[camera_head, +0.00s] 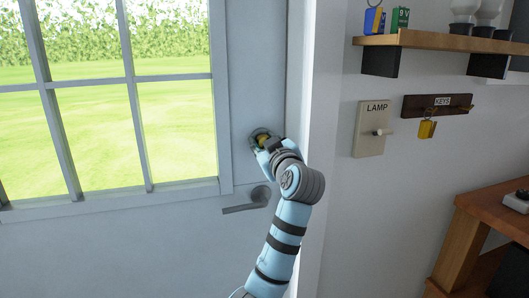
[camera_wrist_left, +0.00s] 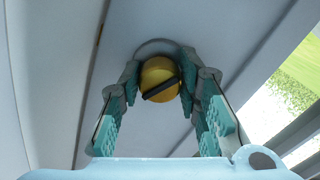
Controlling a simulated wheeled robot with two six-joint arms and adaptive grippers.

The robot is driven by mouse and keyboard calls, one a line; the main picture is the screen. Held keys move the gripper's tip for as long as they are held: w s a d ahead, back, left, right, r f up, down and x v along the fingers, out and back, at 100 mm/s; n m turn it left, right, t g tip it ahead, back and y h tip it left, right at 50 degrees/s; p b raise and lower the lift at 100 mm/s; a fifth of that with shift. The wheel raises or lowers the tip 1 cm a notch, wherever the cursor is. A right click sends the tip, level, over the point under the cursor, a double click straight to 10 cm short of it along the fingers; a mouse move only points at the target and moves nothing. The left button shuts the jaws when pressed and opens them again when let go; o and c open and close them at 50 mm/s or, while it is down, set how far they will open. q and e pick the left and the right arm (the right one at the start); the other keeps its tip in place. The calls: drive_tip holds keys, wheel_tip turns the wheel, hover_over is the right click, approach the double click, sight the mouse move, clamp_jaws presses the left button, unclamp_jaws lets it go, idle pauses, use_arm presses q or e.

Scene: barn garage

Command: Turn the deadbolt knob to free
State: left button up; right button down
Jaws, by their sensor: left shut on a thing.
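The deadbolt knob (camera_head: 263,139) is a round brass knob on the door above the lever handle. In the left wrist view the knob (camera_wrist_left: 160,80) shows a dark bar across its face, slanting up slightly to the right. My left gripper (camera_head: 262,143) is at the knob, and its wrist partly hides the knob in the head view. In the left wrist view my left gripper (camera_wrist_left: 159,82) has its teal finger pads on either side of the knob, shut on it. The grey door (camera_head: 252,60) carries the knob near its right edge. My right gripper is not in view.
The door frame (camera_head: 311,120) stands close to the right of my arm. On the wall are a lamp switch (camera_head: 371,129), a key rack (camera_head: 437,106) and a shelf (camera_head: 440,40). A wooden table (camera_head: 490,212) stands lower right.

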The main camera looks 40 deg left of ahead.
use_arm(q)
drive_tip(key=n+b, duration=0.2)
drive_tip(key=n, duration=0.1)
drive_tip(key=shift+f+n, duration=0.2)
drive_tip(key=shift+n, duration=0.1)
drive_tip(key=shift+n+b, duration=0.65)
drive_tip(key=shift+n, duration=0.25)
drive_tip(key=shift+r+n, duration=0.15)
drive_tip(key=shift+n, duration=0.35)
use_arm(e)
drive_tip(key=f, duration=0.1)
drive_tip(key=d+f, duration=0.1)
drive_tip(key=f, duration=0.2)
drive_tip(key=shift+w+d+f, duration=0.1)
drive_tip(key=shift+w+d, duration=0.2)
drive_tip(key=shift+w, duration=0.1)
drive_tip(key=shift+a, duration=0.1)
use_arm(q)
drive_tip(key=o, duration=1.1)
drive_tip(key=shift+w, duration=0.1)
drive_tip(key=shift+o, duration=0.2)
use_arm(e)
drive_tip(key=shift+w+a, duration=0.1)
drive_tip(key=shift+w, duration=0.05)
